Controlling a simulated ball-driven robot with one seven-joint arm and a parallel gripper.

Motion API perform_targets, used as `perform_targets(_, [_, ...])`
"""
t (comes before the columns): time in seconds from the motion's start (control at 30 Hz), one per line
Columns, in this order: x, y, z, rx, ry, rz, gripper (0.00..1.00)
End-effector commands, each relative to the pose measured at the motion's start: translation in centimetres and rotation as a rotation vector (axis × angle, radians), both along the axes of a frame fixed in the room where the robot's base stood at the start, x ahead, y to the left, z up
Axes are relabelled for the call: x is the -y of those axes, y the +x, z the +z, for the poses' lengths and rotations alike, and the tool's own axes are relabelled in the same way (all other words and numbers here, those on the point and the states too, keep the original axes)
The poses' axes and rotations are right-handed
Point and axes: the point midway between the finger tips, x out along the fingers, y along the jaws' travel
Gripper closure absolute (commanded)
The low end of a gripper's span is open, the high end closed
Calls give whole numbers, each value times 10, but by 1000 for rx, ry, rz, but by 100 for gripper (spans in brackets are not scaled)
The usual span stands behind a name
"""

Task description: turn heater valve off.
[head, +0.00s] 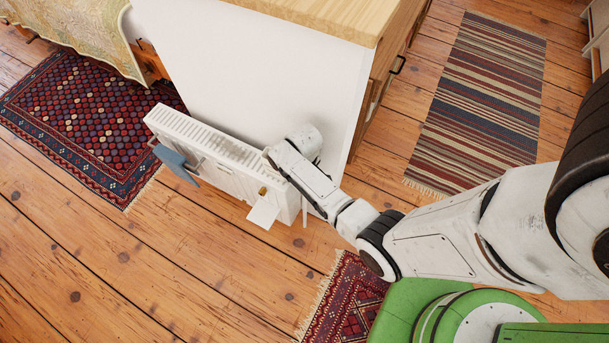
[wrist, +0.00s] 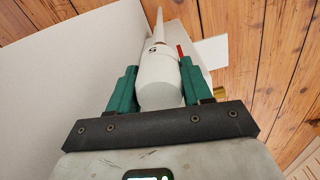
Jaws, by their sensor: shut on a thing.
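The heater (head: 222,160) is a low white radiator against the white side panel of a wooden-topped cabinet. In the wrist view, the heater valve (wrist: 158,95) is a white rounded knob with a dark mark like a 5 and a narrower white stem beyond it. My gripper (wrist: 158,76) has its two green fingers on either side of the knob, shut on it. In the head view my arm reaches to the heater's right end and hides the valve and my fingers.
A blue-grey cloth (head: 176,163) and a white tag (head: 263,214) hang on the heater's front. The cabinet (head: 330,18) stands close behind. Patterned rugs lie at left (head: 95,125) and near my base (head: 345,300); a striped rug (head: 485,95) lies at right. The wooden floor in front is clear.

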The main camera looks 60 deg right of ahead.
Motion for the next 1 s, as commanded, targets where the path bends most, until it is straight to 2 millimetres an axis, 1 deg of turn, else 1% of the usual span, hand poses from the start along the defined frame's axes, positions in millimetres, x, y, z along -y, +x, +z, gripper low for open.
perform_targets(0.53, [0,2,0,4,0,-23,81])
perform_targets(0.57, [0,2,0,4,0,-23,48])
perform_targets(0.8, [0,1,0,2,0,-23,26])
perform_targets(1.0, [0,0,0,1,0,-23,26])
